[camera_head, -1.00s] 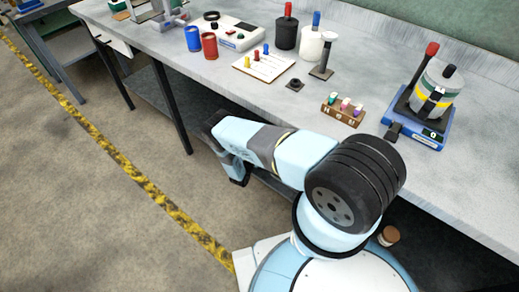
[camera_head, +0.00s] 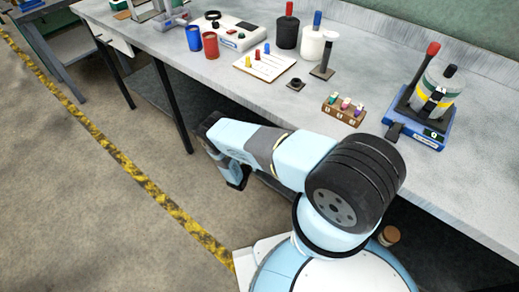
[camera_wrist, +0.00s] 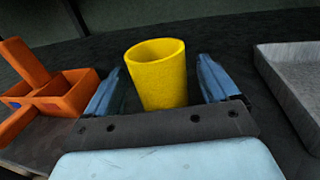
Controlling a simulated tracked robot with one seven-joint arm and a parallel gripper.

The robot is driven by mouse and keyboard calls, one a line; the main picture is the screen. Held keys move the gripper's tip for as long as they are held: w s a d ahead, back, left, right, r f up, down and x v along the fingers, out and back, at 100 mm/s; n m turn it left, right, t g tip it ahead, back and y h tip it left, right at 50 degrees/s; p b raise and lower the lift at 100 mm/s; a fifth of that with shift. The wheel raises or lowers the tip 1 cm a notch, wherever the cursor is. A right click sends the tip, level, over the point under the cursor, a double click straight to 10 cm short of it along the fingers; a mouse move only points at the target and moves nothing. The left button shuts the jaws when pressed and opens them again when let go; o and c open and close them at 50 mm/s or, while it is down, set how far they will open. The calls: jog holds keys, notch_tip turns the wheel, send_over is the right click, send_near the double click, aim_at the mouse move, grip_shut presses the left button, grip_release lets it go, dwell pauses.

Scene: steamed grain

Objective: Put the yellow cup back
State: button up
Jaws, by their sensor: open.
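The yellow cup (camera_wrist: 160,76) shows in the wrist view, upright with its open rim up. It stands between the two blue fingers of my gripper (camera_wrist: 162,84), with a dark gap on each side of it. The fingers are open and not closed on the cup. The cup's lower part is hidden behind the dark palm of my gripper. In the head view the cup does not show, and my arm reaches left along the front of the bench with its end low, below the bench top.
In the wrist view an orange divided holder (camera_wrist: 66,92) is at the left and a grey slab edge (camera_wrist: 292,75) at the right. In the head view the grey bench (camera_head: 440,180) holds blue (camera_head: 194,38) and red (camera_head: 211,44) cups, a peg board (camera_head: 285,68) and a blue scale (camera_head: 433,128).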

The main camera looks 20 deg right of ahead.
jog(key=v, duration=0.8)
jog(key=shift+s+a, duration=0.1)
jog(key=shift+a, duration=0.15)
jog(key=shift+s+a, duration=0.2)
jog(key=shift+s, duration=0.1)
